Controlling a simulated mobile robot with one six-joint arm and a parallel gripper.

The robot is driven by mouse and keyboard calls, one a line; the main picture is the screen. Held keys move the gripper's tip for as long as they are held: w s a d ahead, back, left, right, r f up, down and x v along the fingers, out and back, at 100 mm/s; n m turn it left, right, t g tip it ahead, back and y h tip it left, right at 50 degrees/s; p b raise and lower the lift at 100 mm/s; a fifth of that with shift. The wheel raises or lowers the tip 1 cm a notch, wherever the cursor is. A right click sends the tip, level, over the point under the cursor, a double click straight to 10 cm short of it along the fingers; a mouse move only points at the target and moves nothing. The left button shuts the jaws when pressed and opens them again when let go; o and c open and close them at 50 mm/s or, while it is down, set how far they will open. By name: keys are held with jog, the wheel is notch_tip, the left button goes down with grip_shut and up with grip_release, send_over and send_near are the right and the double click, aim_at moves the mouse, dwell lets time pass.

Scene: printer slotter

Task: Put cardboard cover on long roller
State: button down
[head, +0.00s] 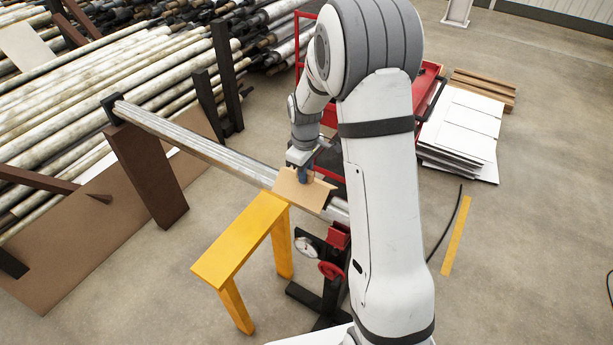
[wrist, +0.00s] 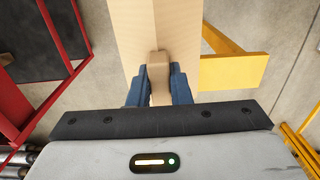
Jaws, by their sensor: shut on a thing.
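The cardboard cover (head: 300,188) is a tan folded sheet. In the head view it lies over the near part of the long roller (head: 215,151), a long pale bar running from the upper left toward my arm. My gripper (head: 306,174) is above the cover, its blue fingers pointing down. In the wrist view the cover (wrist: 180,30) fills the top middle, and my gripper (wrist: 158,82) is shut on a small tan tab on it. The cover hides the roller beneath it there. I cannot tell whether the cover rests fully on the roller.
A yellow stand (head: 240,240) is beside the cover. A brown post (head: 150,172) supports the roller's far end; a red and black stand (head: 333,268) is under its near end. A red cart (head: 428,85) and stacked white sheets (head: 462,130) are behind my arm. Many rollers are piled at upper left.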

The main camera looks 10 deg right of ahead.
notch_tip(320, 180, down, 2)
jog(key=shift+w+f, duration=0.15)
jog(key=c, duration=1.8)
grip_release()
jog(key=shift+f, duration=0.15)
jog(key=o, duration=0.5)
jog(key=shift+c, duration=0.2)
